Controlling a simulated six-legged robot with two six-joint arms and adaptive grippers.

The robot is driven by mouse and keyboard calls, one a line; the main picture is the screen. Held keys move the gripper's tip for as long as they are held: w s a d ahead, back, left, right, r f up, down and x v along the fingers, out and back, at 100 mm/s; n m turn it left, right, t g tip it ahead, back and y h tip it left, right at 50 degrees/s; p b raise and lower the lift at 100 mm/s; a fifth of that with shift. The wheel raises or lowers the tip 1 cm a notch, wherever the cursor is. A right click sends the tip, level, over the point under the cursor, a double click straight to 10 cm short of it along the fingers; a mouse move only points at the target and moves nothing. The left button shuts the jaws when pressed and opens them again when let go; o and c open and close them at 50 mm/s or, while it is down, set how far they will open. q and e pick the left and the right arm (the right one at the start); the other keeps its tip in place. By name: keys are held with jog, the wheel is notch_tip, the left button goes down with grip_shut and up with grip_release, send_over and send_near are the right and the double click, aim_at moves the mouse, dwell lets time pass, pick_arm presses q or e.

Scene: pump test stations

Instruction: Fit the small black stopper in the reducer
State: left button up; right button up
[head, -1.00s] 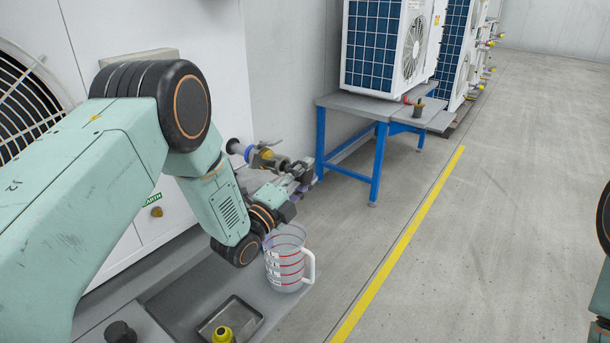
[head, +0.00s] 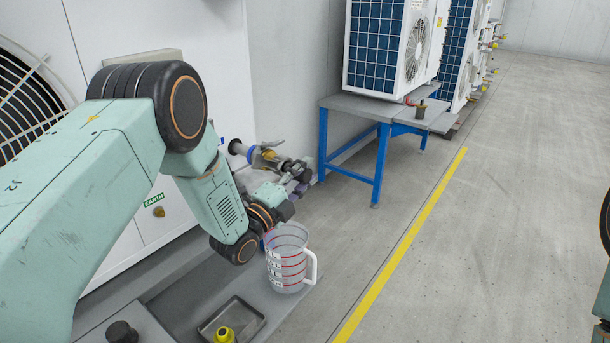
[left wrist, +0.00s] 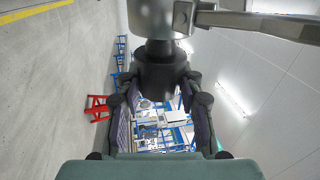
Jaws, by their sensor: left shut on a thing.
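My left gripper (head: 297,180) is at the free end of the valve assembly on the white unit. In the left wrist view its fingers (left wrist: 160,100) are shut on the small black stopper (left wrist: 160,72), which has a wide body and a narrower end. The grey metal reducer (left wrist: 163,18) is directly beyond the narrow end, roughly in line with it. The two seem to meet, but I cannot tell how far the stopper is in. In the head view the reducer (head: 283,164) shows at the valve's end; the stopper is hard to make out there. My right gripper is out of view.
A clear measuring jug (head: 288,262) stands on the grey shelf below my left gripper. A metal tray (head: 205,327) with a yellow fitting (head: 224,335) and a black part (head: 121,332) are nearer. A blue-legged table (head: 375,165) stands beyond; the floor to the right is clear.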

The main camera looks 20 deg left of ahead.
pick_arm(q)
jog(key=shift+w+a, duration=0.25)
jog(key=shift+a, duration=0.5)
dwell(0.8)
dwell(0.4)
jog(key=o, duration=1)
jog(key=shift+o, duration=0.2)
jog(key=v, duration=1.2)
jog(key=shift+s+f, duration=0.1)
